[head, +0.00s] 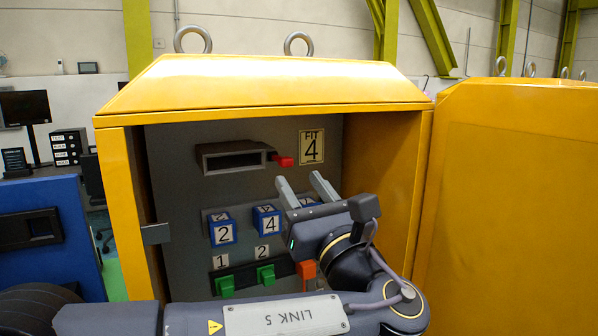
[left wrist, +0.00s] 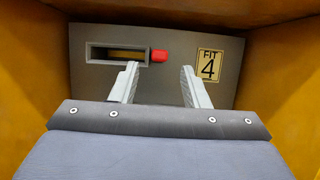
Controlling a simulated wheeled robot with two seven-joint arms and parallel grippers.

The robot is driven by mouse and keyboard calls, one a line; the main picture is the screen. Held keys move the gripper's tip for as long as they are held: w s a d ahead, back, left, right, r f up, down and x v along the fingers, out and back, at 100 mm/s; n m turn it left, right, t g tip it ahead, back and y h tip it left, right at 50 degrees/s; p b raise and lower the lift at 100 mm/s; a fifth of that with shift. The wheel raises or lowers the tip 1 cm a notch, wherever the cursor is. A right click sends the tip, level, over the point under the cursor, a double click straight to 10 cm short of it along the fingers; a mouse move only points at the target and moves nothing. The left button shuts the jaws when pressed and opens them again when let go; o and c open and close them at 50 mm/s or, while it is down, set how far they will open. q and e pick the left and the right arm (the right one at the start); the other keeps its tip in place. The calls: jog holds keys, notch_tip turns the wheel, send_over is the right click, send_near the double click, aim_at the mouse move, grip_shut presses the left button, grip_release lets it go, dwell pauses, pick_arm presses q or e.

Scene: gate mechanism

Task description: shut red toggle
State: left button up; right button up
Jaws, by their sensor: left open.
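An orange-red toggle (head: 306,270) sits at the right of a low row inside the yellow cabinet, partly hidden by my left arm. Green toggles (head: 265,274) stand left of it in the row. A separate red tab (head: 283,161) sits at the right end of a dark slot housing (head: 233,157); the tab also shows in the left wrist view (left wrist: 159,56). My left gripper (head: 300,178) is open and empty in the cabinet, above the toggle row and below the red tab. In the left wrist view its fingers (left wrist: 160,68) point at the back panel. My right gripper is out of view.
Numbered blue blocks (head: 223,231) sit on the panel left of my gripper. A "FIT 4" label (head: 312,147) is at the upper right. The yellow cabinet's side wall (head: 390,150) stands close on the right. An open yellow door (head: 510,200) extends right.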

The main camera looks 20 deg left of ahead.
aim_at(288, 163)
pick_arm(q)
jog(key=x, duration=0.7)
jog(key=shift+p, duration=0.4)
grip_shut()
jog(key=shift+r+p, duration=0.15)
jog(key=shift+p, duration=0.2)
jog(key=r+g+h+p, duration=0.1)
jog(key=p, duration=0.3)
jog(key=g+h+p, duration=0.1)
jog(key=p, duration=0.3)
jog(key=r+g+h+p, duration=0.1)
jog(key=p, duration=0.3)
jog(key=shift+w+a+r+g+h, duration=0.25)
jog(key=shift+a+r+g+h, duration=0.05)
jog(key=shift+h, duration=0.1)
jog(key=shift+a+f+h+p, duration=0.1)
jog(key=shift+h+p, duration=0.2)
jog(key=shift+p, duration=0.65)
grip_release()
